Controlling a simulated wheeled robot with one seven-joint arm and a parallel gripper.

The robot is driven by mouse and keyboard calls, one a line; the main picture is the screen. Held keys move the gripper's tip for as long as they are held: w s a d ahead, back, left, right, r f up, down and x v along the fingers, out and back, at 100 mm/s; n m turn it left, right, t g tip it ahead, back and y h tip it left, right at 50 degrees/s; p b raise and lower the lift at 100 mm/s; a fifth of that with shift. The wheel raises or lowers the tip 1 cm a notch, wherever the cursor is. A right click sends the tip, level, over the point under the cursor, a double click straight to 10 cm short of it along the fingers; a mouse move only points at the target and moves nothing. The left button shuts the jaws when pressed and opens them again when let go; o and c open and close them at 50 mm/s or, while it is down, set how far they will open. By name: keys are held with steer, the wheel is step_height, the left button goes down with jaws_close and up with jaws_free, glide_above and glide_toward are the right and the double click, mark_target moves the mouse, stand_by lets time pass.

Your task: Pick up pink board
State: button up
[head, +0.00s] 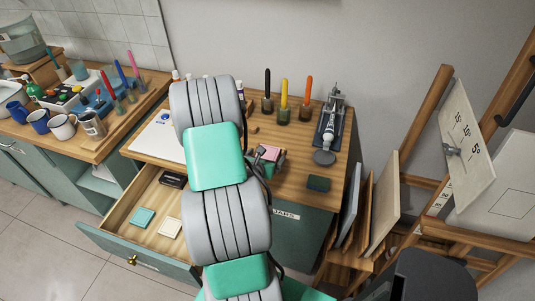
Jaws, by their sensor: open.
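A small pink board (270,153) shows on the wooden desk (301,147), just right of my raised arm in the head view. Dark thin parts and my arm cover some of it, so its full outline and what it rests on are unclear. My grey and green arm rises across the middle of the picture, over the desk and beside the open drawer.
An open drawer (125,243) at left holds a teal pad (143,217), a cream pad (170,228) and a black item (173,180). A dark green pad (318,184) and a metal device (332,125) sit on the desk. Pots with coloured handles (283,115) stand behind. An easel (432,95) stands right.

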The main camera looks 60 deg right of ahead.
steer(key=c, duration=1.4)
steer(key=shift+r, duration=0.1)
steer(key=shift+c, duration=0.2)
